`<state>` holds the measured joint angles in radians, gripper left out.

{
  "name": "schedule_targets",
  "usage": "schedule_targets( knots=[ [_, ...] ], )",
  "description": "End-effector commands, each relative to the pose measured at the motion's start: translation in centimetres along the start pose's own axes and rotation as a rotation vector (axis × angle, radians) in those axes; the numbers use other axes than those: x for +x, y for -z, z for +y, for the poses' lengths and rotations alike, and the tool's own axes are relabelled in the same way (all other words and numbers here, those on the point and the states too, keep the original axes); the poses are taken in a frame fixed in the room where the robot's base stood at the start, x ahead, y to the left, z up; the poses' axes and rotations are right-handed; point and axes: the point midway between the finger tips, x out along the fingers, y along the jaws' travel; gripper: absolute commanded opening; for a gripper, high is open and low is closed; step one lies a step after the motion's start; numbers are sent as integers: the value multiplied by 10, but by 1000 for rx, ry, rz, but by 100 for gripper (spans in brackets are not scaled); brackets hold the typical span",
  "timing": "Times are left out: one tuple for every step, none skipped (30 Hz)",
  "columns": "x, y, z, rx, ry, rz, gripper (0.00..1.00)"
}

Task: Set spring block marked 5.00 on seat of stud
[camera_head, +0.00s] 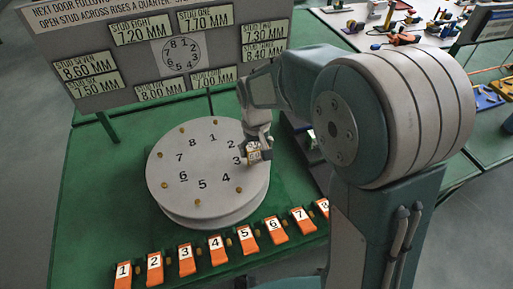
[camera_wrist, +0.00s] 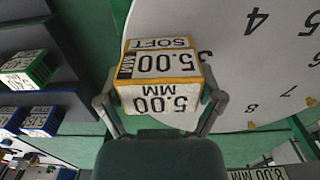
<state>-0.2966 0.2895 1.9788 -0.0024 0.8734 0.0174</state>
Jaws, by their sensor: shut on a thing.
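The spring block marked 5.00 MM (camera_wrist: 158,78) is a white block with yellow edges, and the word SOFT shows on its far face. My gripper (camera_wrist: 159,100) is shut on it, with one finger on each side. In the head view the block (camera_head: 254,152) is small, held by my gripper (camera_head: 258,147) at the right rim of the round grey disc (camera_head: 205,165), beside the number 3. Brass studs ring the disc, and one (camera_head: 239,190) shows near number 4. The stud by number 3 is hidden. I cannot tell whether the block touches the disc.
A board (camera_head: 155,60) with stud labels in mm stands behind the disc. A row of orange numbered tags (camera_head: 215,250) lies in front. In the wrist view, a dark rack (camera_wrist: 60,65) with green and blue labelled blocks is at the left. My arm covers the disc's right side.

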Motion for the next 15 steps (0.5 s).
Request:
schedule_targets(
  knots=[
    [-1,0,1,0,1,2,24],
    [-1,0,1,1,1,2,24],
    [-1,0,1,1,1,2,24],
    [-1,0,1,1,1,2,24],
    [-1,0,2,1,1,2,24],
    [0,0,2,1,2,1,24],
    [1,-1,3,2,3,1,24],
    [2,-1,3,2,3,1,24],
    [2,-1,4,2,3,1,24],
    [3,-1,4,2,3,1,24],
    [4,-1,4,2,3,1,24],
    [5,-1,3,2,3,1,24],
    [6,-1,3,1,2,1,24],
    [7,0,2,1,2,1,24],
    [8,0,2,1,1,1,24]
  ],
)
